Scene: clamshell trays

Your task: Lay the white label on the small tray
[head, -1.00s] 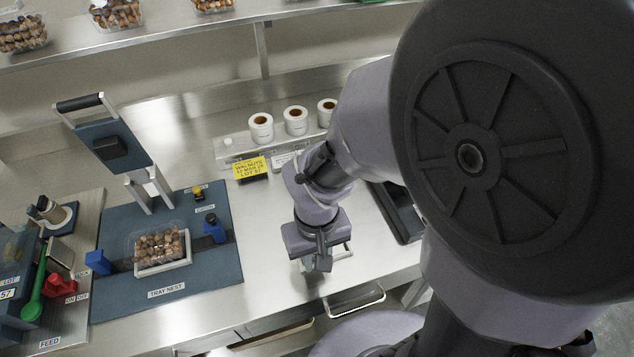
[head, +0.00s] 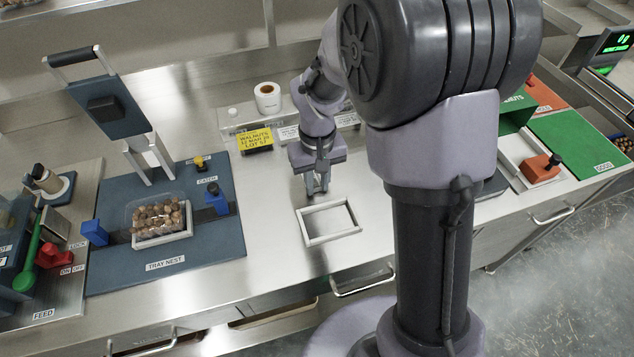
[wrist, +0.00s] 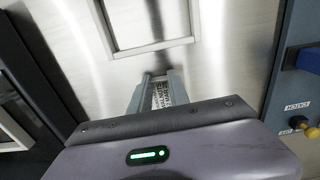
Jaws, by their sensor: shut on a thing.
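A small clear tray (head: 134,218) filled with brown nuts sits open in the tray nest (head: 200,250) on the left of the counter. My gripper (head: 318,188) is low over the counter, well to the right of that tray and behind an empty metal frame. In the wrist view my gripper (wrist: 158,88) is shut on a narrow, printed white label (wrist: 160,96) held between its fingers. The label's far end is hard to make out, and the label cannot be made out in the head view.
The empty metal frame (head: 304,226) lies on the bare counter and shows in the wrist view (wrist: 150,47). A label stand with a white roll (head: 267,97) and a yellow sign (head: 255,140) is behind.

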